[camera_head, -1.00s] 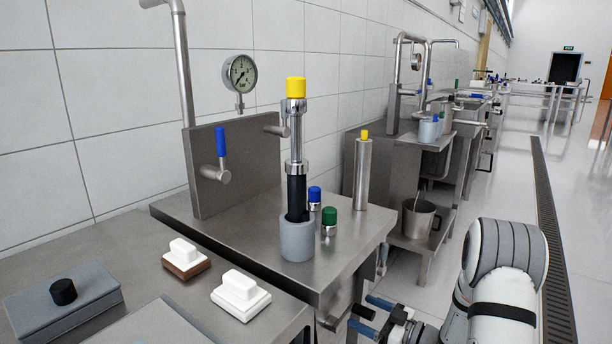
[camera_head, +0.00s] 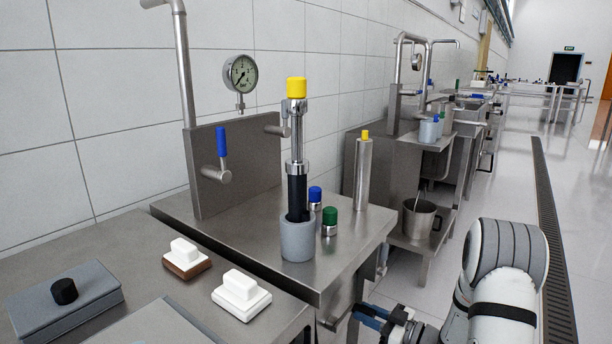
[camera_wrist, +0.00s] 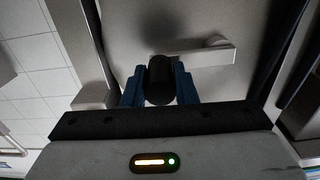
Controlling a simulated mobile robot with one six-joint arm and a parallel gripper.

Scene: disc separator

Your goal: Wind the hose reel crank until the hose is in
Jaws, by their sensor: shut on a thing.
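My gripper (camera_head: 366,317) is low at the front edge of the steel table in the head view, its blue fingers pointing left. In the wrist view, my gripper (camera_wrist: 160,86) is shut on the black crank handle (camera_wrist: 160,78), with one blue finger on each side. A light metal crank arm (camera_wrist: 208,58) runs right from the handle to a rounded hub in front of a grey panel. The handle is mostly hidden in the head view. I cannot make out the reel drum or the hose in either view.
The steel table (camera_head: 345,247) above my gripper carries a grey cup (camera_head: 297,240) with a tall yellow-capped column, and blue- and green-capped pieces. White blocks (camera_head: 240,295) lie on the nearer bench. Open floor lies right of the table.

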